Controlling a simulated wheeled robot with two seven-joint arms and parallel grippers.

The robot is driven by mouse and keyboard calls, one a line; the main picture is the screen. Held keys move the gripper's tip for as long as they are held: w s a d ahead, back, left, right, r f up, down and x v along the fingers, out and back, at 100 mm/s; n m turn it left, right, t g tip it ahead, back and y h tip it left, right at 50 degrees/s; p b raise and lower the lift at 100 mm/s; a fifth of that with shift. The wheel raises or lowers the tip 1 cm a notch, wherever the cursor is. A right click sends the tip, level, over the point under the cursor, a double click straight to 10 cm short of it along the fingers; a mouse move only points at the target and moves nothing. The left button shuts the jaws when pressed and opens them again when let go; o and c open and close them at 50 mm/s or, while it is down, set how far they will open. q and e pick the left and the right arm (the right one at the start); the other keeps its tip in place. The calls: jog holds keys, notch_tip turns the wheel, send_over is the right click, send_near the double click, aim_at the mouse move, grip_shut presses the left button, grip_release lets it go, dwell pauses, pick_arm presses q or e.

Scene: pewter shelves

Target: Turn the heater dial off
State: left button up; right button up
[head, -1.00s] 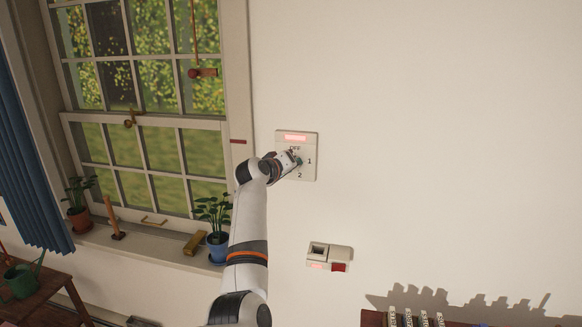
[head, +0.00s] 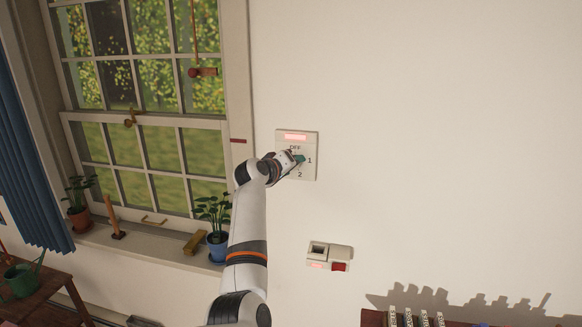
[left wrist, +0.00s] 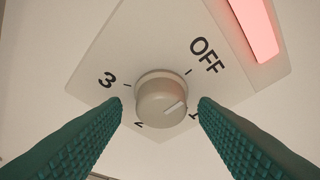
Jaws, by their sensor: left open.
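The heater dial is a round beige knob (left wrist: 162,101) on a pale wall plate (head: 310,139), with OFF, 1, 2 and 3 printed around it. In the left wrist view its white pointer line faces right, towards the side of the 1, away from the OFF tick. A lit pink-red lamp (head: 295,137) glows at the plate's top. My left gripper (left wrist: 161,104) is open, its green ribbed fingers on either side of the knob with gaps showing. In the head view my left gripper (head: 299,159) hides the knob. My right gripper is not in view.
Below the plate is a wall switch box (head: 329,255) with a red part. The window (head: 145,117) and its sill, with a blue-potted plant (head: 217,246), lie left of my arm.

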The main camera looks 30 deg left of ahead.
pick_arm(q)
jog(key=b+v, duration=0.3)
jog(key=v, duration=0.9)
jog(key=shift+f, duration=0.1)
